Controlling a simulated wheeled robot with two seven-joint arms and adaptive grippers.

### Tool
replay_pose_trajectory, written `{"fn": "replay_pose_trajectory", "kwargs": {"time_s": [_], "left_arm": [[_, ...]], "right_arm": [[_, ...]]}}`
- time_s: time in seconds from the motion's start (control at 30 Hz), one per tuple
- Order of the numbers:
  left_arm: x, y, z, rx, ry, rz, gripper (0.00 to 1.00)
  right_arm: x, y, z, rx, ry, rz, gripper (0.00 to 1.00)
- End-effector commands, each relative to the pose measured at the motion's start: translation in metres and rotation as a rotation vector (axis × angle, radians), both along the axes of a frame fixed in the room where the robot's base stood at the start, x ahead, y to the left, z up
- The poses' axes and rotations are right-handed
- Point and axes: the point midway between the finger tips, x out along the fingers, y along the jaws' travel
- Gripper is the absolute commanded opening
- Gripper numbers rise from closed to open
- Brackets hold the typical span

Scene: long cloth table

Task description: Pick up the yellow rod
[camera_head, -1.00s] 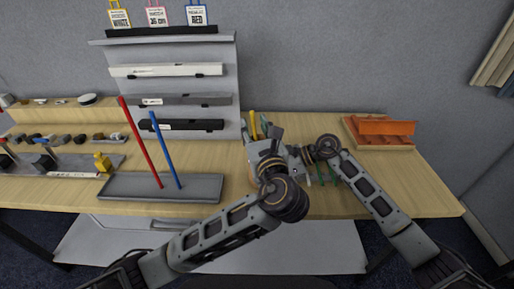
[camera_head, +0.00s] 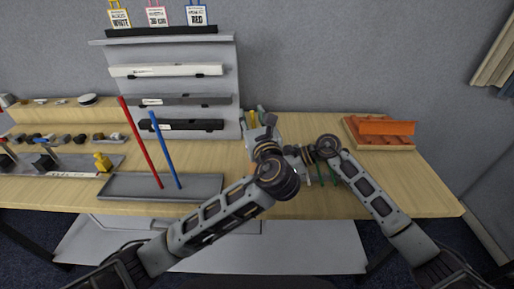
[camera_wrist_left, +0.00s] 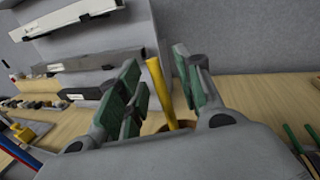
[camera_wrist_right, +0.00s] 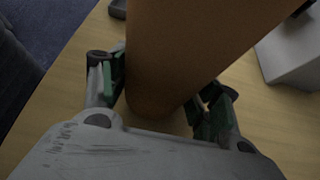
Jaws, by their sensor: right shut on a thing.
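The yellow rod (camera_wrist_left: 160,92) stands slightly tilted between the fingers of my left gripper (camera_wrist_left: 157,88) in the left wrist view. Those fingers are open, one on each side, with a visible gap to the right finger. In the head view the rod's top (camera_head: 252,117) shows beside the left gripper (camera_head: 256,125). My right gripper (camera_wrist_right: 162,100) is shut on a large brown cylinder (camera_wrist_right: 175,65) in the right wrist view. A brown rim shows at the rod's foot in the left wrist view; my left arm hides most of the cylinder in the head view.
A red rod (camera_head: 141,143) and a blue rod (camera_head: 165,150) stand in a grey tray (camera_head: 205,188) to the left. An orange box (camera_head: 385,127) is at the right. Shelves with long boxes (camera_head: 165,70) stand behind.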

Motion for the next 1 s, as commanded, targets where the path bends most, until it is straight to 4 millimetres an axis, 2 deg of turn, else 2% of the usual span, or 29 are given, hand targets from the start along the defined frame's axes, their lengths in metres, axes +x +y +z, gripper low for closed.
{"fn": "replay_pose_trajectory", "kwargs": {"time_s": [0.03, 0.3, 0.77, 1.0], "left_arm": [[0.0, 0.0, 0.0, 0.0, 0.0, 0.0, 0.34], [0.0, 0.0, 0.0, 0.0, 0.0, 0.0, 0.0], [0.0, 0.0, 0.003, 0.0, 0.0, 0.0, 0.0], [0.0, 0.0, 0.021, -0.001, -0.002, 0.001, 0.0]], "right_arm": [[0.0, 0.0, 0.0, 0.0, 0.0, 0.0, 0.49], [0.0, 0.0, 0.0, 0.0, 0.0, 0.0, 0.49], [0.0, 0.0, 0.0, 0.0, 0.0, 0.0, 0.49], [0.0, 0.0, 0.0, -0.001, 0.0, 0.0, 0.49]]}}
